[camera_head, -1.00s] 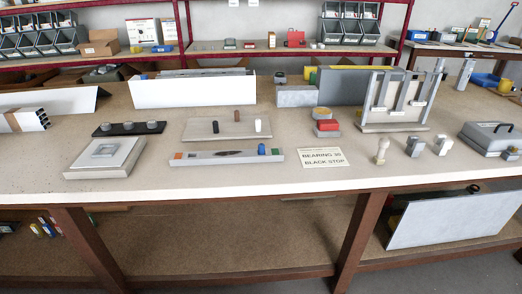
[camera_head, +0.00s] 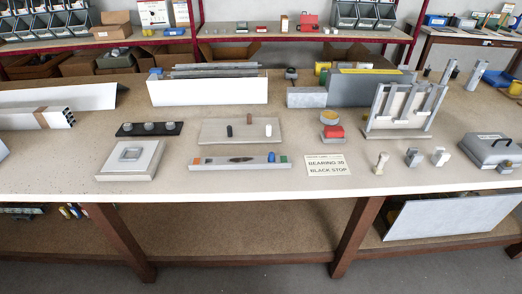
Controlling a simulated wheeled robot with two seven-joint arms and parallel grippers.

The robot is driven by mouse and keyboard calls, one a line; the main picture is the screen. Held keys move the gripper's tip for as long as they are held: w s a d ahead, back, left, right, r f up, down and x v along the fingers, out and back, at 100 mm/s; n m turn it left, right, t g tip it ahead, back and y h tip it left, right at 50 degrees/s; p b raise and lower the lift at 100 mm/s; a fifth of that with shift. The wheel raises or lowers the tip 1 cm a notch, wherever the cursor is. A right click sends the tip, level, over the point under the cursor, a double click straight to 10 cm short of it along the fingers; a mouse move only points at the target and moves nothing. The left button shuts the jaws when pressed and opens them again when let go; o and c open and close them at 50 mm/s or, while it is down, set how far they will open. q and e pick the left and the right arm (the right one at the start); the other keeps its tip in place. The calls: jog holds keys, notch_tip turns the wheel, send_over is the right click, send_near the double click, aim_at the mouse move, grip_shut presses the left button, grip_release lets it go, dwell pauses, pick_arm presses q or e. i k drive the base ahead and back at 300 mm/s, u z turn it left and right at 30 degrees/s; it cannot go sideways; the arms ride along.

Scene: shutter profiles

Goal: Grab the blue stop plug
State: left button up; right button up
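A printed card reading "BEARING 30 BLACK STOP" (camera_head: 325,165) lies right of the holder. Neither of my grippers is in view.
A grey square plate (camera_head: 131,173) lies left of the holder. A black strip with round pieces (camera_head: 149,129) is behind it. The table's front strip (camera_head: 250,187) is clear.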

aim_at(272, 154)
jog(key=u, duration=0.45)
jog(key=i, duration=1)
jog(key=z, duration=0.65)
